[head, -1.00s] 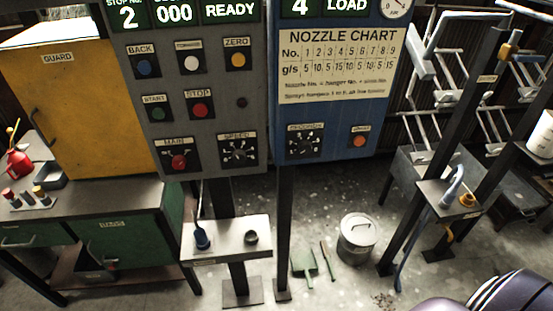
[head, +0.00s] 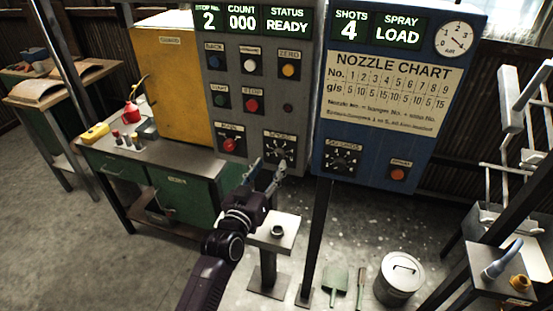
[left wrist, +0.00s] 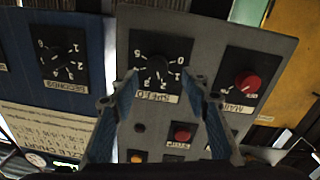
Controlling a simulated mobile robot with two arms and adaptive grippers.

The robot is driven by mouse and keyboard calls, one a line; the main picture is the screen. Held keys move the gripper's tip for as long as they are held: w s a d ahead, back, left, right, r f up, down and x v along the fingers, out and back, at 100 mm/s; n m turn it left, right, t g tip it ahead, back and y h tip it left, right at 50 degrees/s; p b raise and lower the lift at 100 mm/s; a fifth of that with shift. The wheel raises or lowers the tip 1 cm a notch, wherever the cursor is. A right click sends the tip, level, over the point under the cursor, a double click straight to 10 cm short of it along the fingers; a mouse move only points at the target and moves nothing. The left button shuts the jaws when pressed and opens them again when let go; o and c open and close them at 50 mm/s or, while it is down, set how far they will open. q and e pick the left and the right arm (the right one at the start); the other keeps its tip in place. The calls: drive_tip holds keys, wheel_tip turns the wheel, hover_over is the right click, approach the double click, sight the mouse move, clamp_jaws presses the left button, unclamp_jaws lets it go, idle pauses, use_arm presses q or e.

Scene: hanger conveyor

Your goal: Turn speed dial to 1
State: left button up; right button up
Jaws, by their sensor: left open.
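The speed dial (head: 280,148) is a black knob on a black square plate with white numbers, low on the grey control panel (head: 262,112). In the left wrist view the speed dial (left wrist: 156,68) appears upside down, with its label between my fingers. I cannot tell which number its pointer is on. My left gripper (head: 269,168) is open and empty just in front of the dial's lower part in the head view. In the left wrist view my left gripper (left wrist: 162,84) has its fingertips apart, one on each side of the dial's plate. My right gripper is not in view.
The red main knob (head: 230,145) is left of the dial. The blue panel (head: 366,165) with its seconds dial (head: 343,157) is on the right.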

sight(277, 157)
use_arm(q)
drive_tip(key=shift+d+x, duration=0.2)
drive_tip(key=shift+x, duration=1)
drive_tip(key=shift+w+d+r, duration=0.1)
drive_tip(key=shift+w+d, duration=0.1)
drive_tip(key=shift+w, duration=0.5)
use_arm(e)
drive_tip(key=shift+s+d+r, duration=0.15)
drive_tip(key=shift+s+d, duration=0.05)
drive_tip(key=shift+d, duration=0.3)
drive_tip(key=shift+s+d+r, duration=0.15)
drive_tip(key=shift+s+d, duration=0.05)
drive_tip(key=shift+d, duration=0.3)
use_arm(q)
drive_tip(key=shift+d, duration=0.1)
drive_tip(key=shift+c, duration=0.7)
drive_tip(key=c, duration=0.7)
drive_tip(key=shift+c, duration=1.6)
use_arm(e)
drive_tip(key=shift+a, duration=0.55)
